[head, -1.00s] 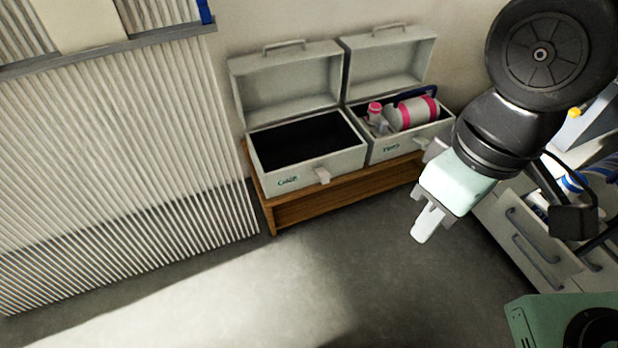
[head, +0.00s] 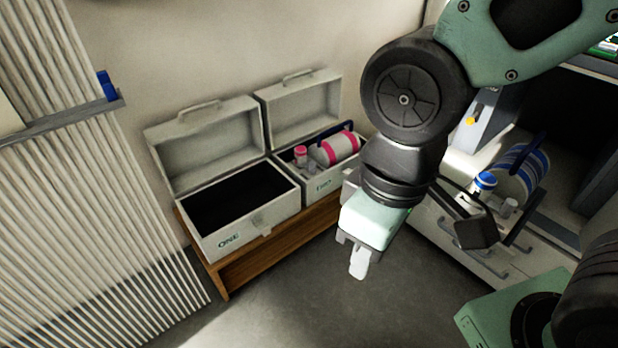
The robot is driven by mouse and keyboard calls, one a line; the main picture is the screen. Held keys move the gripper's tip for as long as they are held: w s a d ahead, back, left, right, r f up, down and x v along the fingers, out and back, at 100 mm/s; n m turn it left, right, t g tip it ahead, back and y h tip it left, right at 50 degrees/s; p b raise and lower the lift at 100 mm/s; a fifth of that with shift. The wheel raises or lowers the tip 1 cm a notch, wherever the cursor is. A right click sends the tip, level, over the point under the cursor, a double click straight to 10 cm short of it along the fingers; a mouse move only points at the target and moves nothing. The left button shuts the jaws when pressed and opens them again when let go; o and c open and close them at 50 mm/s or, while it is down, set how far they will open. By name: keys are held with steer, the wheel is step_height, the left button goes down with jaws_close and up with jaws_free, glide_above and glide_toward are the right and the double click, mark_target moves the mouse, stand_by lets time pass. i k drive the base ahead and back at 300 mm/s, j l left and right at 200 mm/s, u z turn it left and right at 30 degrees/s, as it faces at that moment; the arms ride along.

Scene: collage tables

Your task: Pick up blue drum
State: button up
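The blue drum (head: 522,172) is a white cylinder with blue bands. It lies at the right in the head view, in or on a grey drawer unit (head: 447,240), with a dark blue bar beside it. Its exact support is partly hidden by my arm. A small bottle with a blue cap (head: 485,181) stands at its left. My gripper (head: 358,265) points down in front of the boxes, well to the left of the drum and apart from it. Its fingers overlap in this view, so their opening is unclear.
An open box marked ONE (head: 236,232), with a dark interior, stands on a wooden bench (head: 262,256). A second open box (head: 318,189) beside it holds a pink-banded drum (head: 338,147) and a pink-capped bottle (head: 300,152). A ribbed radiator (head: 90,200) stands left. Grey floor is clear.

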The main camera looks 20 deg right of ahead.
mark_target(519, 173)
steer(key=i+j+z, duration=0.1)
steer(key=z, duration=0.25)
steer(key=i+j+z, duration=0.1)
steer(key=z, duration=0.25)
steer(key=i+j+z, duration=0.15)
steer(key=z, duration=0.2)
